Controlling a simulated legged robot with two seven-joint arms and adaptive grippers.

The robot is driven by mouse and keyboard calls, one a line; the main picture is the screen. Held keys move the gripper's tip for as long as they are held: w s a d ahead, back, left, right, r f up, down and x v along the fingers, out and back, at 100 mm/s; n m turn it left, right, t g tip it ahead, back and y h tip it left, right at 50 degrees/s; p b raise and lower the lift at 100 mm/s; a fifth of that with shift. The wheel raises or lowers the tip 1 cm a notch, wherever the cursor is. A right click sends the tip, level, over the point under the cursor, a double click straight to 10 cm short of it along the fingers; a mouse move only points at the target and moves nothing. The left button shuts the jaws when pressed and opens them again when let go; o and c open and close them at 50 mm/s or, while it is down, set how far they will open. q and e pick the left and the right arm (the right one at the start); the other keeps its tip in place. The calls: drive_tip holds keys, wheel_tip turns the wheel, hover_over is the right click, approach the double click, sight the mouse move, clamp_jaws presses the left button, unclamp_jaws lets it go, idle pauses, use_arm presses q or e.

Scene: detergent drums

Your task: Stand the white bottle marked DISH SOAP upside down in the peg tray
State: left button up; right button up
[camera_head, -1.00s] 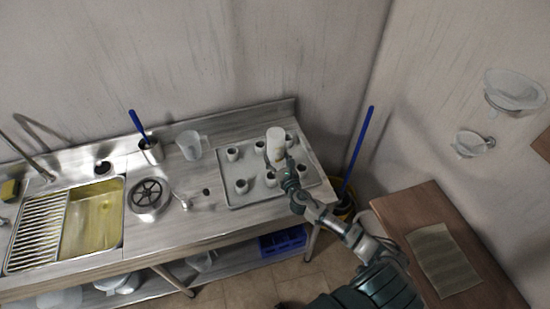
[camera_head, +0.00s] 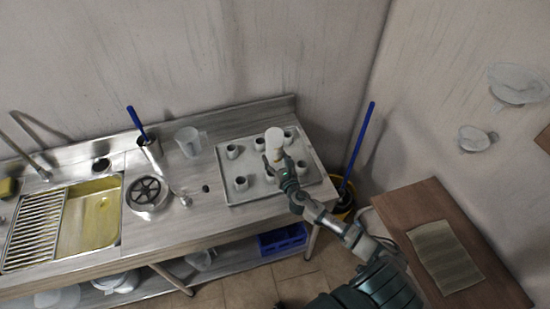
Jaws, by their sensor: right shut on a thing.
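The white bottle (camera_head: 274,143) is in my right gripper (camera_head: 275,164), over the middle of the peg tray (camera_head: 228,198). It looks roughly upright in the picture. Its marking cannot be read, and I cannot tell which end is up. The grey tray lies on the steel counter and carries several short round cups or pegs, such as one at its left (camera_head: 241,183). My right gripper is shut on the bottle's lower part. Whether the bottle touches a peg is hidden by the gripper. My left gripper is not in view.
A clear jug (camera_head: 189,142) stands left of the tray. A blue-handled brush in a holder (camera_head: 149,147), a black-spoked round drum (camera_head: 148,194) and a sink (camera_head: 95,217) lie further left. A wooden table (camera_head: 408,205) stands at the right.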

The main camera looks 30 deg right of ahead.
drive_tip(key=o, duration=1)
drive_tip(key=shift+a, duration=0.1)
drive_tip(key=shift+o, duration=1.1)
drive_tip(key=shift+a+r, duration=0.1)
drive_tip(key=shift+a, duration=0.15)
drive_tip(key=shift+s, duration=0.45)
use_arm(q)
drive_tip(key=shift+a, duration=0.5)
use_arm(e)
drive_tip(key=s+a, duration=0.1)
drive_tip(key=s, duration=1)
drive_tip(key=shift+a, duration=0.4)
